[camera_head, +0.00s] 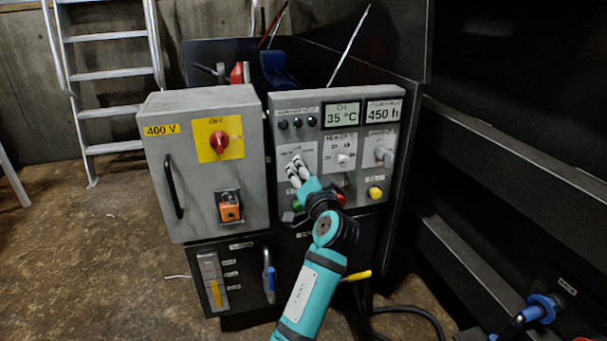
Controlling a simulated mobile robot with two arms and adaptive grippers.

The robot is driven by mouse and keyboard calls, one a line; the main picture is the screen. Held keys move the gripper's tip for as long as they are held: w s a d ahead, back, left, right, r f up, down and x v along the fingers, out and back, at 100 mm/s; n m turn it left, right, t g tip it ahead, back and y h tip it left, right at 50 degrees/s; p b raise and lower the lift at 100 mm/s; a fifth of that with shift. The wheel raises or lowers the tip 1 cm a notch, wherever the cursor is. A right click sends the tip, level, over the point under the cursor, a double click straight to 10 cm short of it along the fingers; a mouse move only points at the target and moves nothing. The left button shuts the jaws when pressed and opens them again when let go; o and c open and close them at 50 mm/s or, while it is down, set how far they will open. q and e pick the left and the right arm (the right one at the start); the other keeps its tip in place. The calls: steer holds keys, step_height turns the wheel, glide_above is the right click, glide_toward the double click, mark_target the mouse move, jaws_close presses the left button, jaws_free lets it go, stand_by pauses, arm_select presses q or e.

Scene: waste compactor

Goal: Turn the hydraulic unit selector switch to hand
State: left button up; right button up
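The grey control panel (326,200) faces me with several switches on it. My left gripper (296,164) is at the panel's left switch plate (309,147), with its pale fingers close together and pointing at the plate. The fingers hide any switch there, and I cannot tell whether they touch or grip one. A middle rotary switch (344,160) and a right rotary switch (384,155) are uncovered. The small lettering is too blurred to tell which one is the hydraulic unit selector. My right gripper is not in view.
A grey cabinet (166,158) with a red rotary switch (219,142) on a yellow plate stands left of the panel. A yellow button (375,193) is low on the panel. A dark metal structure (510,190) borders the right. Brown floor is open at left.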

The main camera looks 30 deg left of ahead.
arm_select(q)
steer(key=shift+f, duration=0.1)
steer(key=o, duration=1.2)
steer(key=shift+r, duration=0.3)
step_height(320, 180, up, 10)
steer(key=shift+f, duration=0.25)
steer(key=shift+d, duration=0.15)
